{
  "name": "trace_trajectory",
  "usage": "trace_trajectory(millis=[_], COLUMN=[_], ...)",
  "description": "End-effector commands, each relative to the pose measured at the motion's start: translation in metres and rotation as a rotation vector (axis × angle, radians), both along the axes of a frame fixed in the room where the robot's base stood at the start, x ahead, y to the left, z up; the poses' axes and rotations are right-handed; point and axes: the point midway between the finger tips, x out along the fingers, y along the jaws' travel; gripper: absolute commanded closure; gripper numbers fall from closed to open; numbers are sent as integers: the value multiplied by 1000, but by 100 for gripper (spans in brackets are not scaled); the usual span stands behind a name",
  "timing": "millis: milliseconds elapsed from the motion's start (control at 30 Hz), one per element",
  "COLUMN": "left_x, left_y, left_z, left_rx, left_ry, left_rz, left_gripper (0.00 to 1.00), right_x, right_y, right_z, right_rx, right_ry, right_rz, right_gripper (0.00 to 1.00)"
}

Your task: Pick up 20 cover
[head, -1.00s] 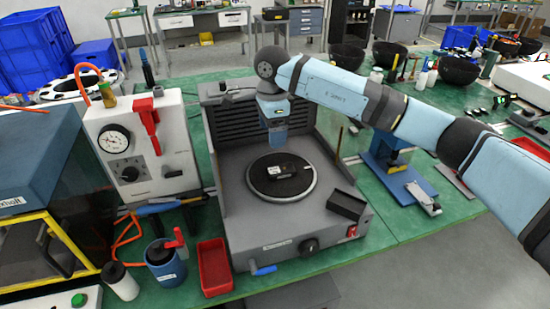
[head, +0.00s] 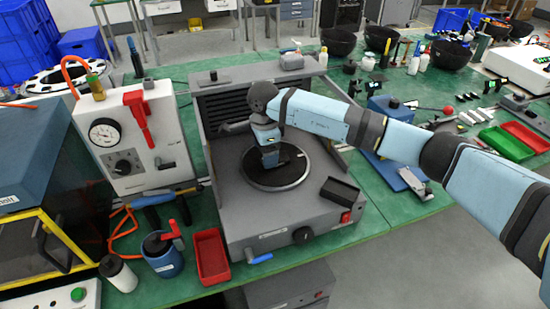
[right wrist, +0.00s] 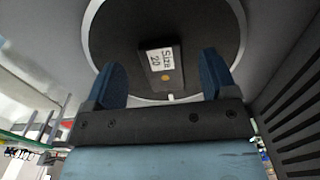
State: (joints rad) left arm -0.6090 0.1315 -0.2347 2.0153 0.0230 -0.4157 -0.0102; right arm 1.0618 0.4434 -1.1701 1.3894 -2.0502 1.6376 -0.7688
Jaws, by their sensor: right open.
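The cover (right wrist: 160,65), a small dark block with a white "Size 20" label, lies on the round black turntable plate (head: 291,172) of the grey machine. In the right wrist view it sits between and just beyond the two blue fingers of my right gripper (right wrist: 163,66). The fingers are spread apart, with gaps to the cover on both sides. In the head view my right gripper (head: 271,159) points down over the plate and hides the cover. My left gripper is not in view.
The grey machine (head: 265,223) has a ribbed back wall and side walls around the plate. A black open box (head: 339,190) sits on its front right. A gauge unit (head: 133,140), a blue container (head: 163,258) and a red tray (head: 211,257) stand to the left.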

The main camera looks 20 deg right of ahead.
Motion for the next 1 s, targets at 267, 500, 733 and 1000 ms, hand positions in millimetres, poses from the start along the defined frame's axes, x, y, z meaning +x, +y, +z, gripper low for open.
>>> trace_trajectory(millis=[267,500,733,1000], left_x=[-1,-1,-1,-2], left_y=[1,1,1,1], left_z=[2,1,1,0], left_rx=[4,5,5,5], left_ry=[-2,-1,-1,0], left_rz=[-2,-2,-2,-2], left_gripper=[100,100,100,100], right_x=[0,0,0,0], right_y=[0,0,0,0], right_z=[-25,-25,-24,-20], right_rx=[1,1,1,1], right_ry=[0,0,0,-1], right_rz=[0,0,0,0], right_gripper=[21,49,75,75])
